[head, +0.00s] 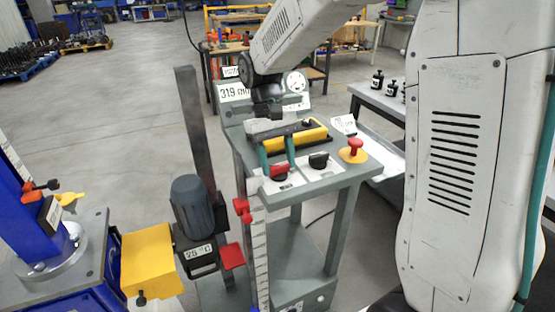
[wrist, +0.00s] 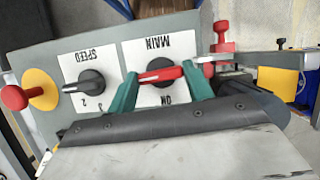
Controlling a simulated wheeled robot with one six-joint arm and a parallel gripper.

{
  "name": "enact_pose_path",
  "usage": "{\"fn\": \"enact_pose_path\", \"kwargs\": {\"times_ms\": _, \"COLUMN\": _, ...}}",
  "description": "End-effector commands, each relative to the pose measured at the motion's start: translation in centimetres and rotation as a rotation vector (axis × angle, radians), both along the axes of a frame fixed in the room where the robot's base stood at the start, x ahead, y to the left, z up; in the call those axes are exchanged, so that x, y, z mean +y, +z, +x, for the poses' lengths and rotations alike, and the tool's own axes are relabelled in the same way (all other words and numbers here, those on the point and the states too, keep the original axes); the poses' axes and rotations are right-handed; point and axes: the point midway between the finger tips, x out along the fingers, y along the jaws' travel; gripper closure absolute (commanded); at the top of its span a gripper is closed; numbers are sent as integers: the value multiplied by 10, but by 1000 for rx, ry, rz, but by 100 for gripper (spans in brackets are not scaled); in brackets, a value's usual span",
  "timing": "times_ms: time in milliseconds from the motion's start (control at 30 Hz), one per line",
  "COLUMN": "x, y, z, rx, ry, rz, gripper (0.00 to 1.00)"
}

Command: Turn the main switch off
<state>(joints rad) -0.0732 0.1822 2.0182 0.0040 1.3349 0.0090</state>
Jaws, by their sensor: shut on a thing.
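The main switch has a red handle (wrist: 160,75) on a black round base, on a white plate marked MAIN and ON, upside down in the wrist view. The handle lies nearly crosswise there, slightly raised at its right end. My gripper (wrist: 163,80) has teal fingers, one at each end of the handle, and is shut on it. In the head view, the red handle (head: 279,170) shows between the fingertips on the near left of the grey panel (head: 340,181). The OFF marking cannot be seen.
A black speed knob (wrist: 91,82) sits beside the switch. A red mushroom button on a yellow base (head: 354,151) stands at the panel's right. A yellow bar (head: 312,134) lies behind. A red clamp (head: 242,207) and grey motor (head: 195,205) stand left of the panel.

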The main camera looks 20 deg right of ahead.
Motion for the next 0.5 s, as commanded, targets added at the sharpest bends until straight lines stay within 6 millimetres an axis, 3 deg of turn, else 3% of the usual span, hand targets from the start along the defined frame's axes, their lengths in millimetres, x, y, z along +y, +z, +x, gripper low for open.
{"fn": "enact_pose_path", "kwargs": {"times_ms": 500, "x": -1, "y": 1, "z": 1, "rx": -5, "ry": -80, "rz": 1, "gripper": 72}}
